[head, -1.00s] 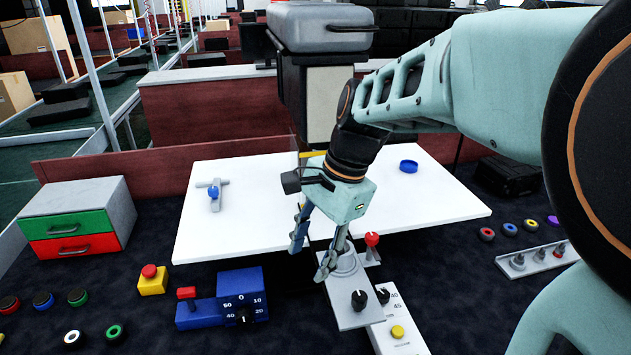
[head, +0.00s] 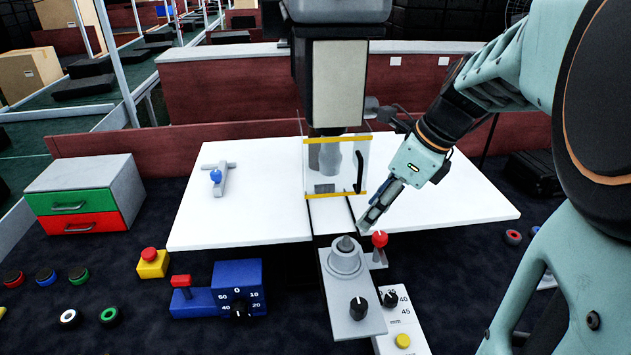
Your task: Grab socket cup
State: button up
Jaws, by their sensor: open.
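I cannot tell for certain which thing is the socket cup. A grey round cup-like socket (head: 345,262) sits on a grey control plate (head: 352,319), with a dark pointed piece rising from its middle. My gripper (head: 370,219) is above and right of this socket, apart from it in the picture, pointing down and left over the white table. Its fingers look open and empty, seen nearly edge-on. A small blue round cup stood on the table's right part earlier; it does not show now, and my wrist may cover it.
A clear box with yellow edges (head: 314,195) stands on the white table (head: 255,225) left of my gripper. A red-knobbed lever (head: 380,240) is just below my fingers. A blue control box (head: 240,276) and red button box (head: 152,265) stand in front. The table's left part is mostly clear.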

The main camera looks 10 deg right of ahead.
aim_at(348, 238)
jog(key=x, duration=1)
jog(key=shift+w+a, duration=0.15)
jog(key=shift+c, duration=0.4)
grip_shut()
